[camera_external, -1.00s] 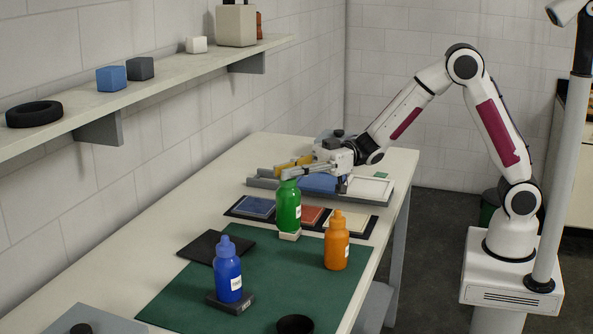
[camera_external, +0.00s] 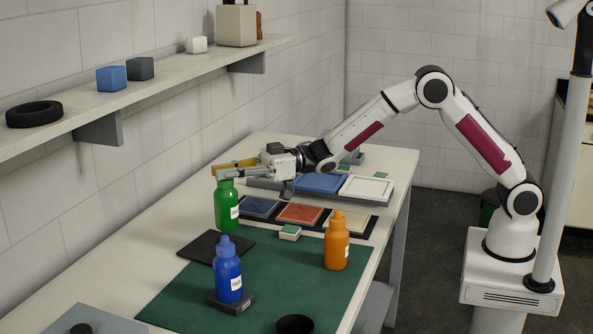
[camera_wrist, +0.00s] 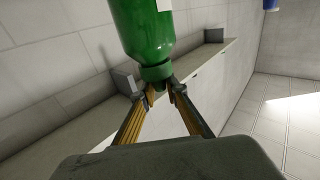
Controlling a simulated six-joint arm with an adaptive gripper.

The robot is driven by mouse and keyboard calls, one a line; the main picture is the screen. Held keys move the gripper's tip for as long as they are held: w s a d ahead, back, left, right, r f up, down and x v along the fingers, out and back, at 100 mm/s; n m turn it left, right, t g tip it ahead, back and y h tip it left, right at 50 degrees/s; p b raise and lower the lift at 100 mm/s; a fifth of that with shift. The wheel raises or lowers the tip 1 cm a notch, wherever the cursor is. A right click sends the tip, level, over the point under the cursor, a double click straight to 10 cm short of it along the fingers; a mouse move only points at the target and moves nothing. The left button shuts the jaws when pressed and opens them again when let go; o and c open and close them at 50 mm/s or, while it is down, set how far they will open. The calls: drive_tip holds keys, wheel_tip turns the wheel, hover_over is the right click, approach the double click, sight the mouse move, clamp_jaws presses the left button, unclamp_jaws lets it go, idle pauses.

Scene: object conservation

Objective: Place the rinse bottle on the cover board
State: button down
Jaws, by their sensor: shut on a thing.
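A green bottle (camera_external: 227,208) with a white label hangs upright from my gripper (camera_external: 228,169). My gripper is shut on its neck or cap, which the fingers partly hide. The wrist view shows the green bottle (camera_wrist: 146,30) between the fingertips (camera_wrist: 160,90). A flat dark board (camera_external: 207,250), which I take as the cover board, lies at the left edge of the green mat. The bottle's base appears over or just behind the board's back edge; I cannot tell the exact gap. No label text is readable, so I take the held green bottle as the rinse bottle.
A blue bottle (camera_external: 228,272) stands on a small dark block just in front of the board. An orange bottle (camera_external: 337,245) stands on the green mat (camera_external: 270,290). A small green-topped block (camera_external: 290,232) and a tray of coloured panels (camera_external: 299,214) lie behind. A wall shelf (camera_external: 150,98) runs at left.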

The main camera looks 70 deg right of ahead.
drive_tip(key=w+d+r+m+t+h, duration=0.1)
drive_tip(key=w+d+r+h, duration=0.1)
drive_tip(key=w, duration=0.3)
drive_tip(key=shift+w+m+t, duration=0.15)
drive_tip(key=shift+m+t, duration=0.25)
wheel_tip(320, 180, down, 6)
drive_tip(key=shift+f, duration=0.15)
idle(0.3)
drive_tip(key=shift+f, duration=2)
